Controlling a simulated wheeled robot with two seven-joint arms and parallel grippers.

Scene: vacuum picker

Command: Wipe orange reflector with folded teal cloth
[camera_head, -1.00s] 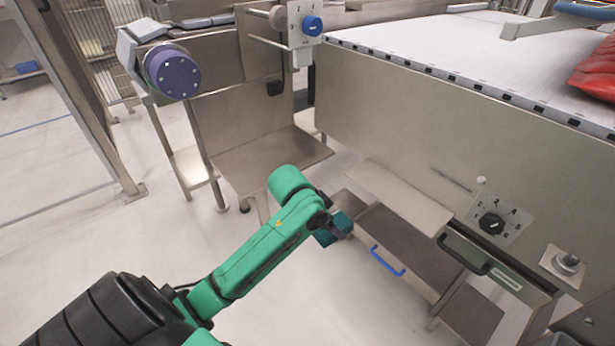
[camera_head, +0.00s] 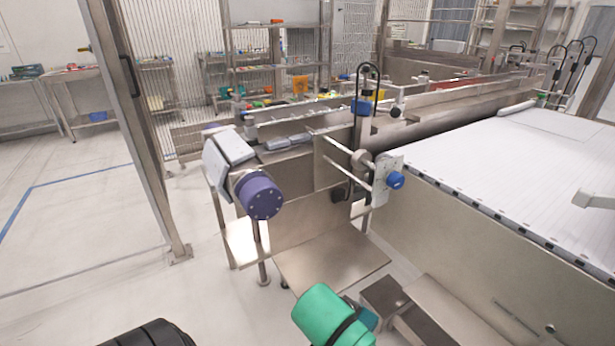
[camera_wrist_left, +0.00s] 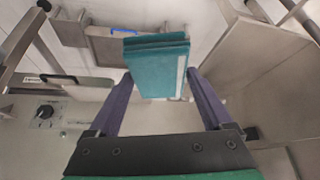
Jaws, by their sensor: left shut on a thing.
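The folded teal cloth (camera_wrist_left: 155,68) is a thick stack of layers with a pale strip near one edge. My left gripper (camera_wrist_left: 160,82) is shut on it, with a purple finger at each side. In the head view my green left arm is at the bottom edge, and only a bit of teal (camera_head: 369,319) shows beside it; the fingers are hidden there. A small yellow-orange piece (camera_head: 380,95) shows by the post above the conveyor, well beyond the arm; I cannot tell whether it is the orange reflector. My right gripper is out of view.
A purple round drum (camera_head: 259,195) and a blue knob (camera_head: 395,180) stick out from the machine. A steel plate (camera_head: 335,262) lies below. The white conveyor belt (camera_head: 500,160) fills the right. A steel post (camera_head: 150,130) stands left, with open floor (camera_head: 80,235) around it.

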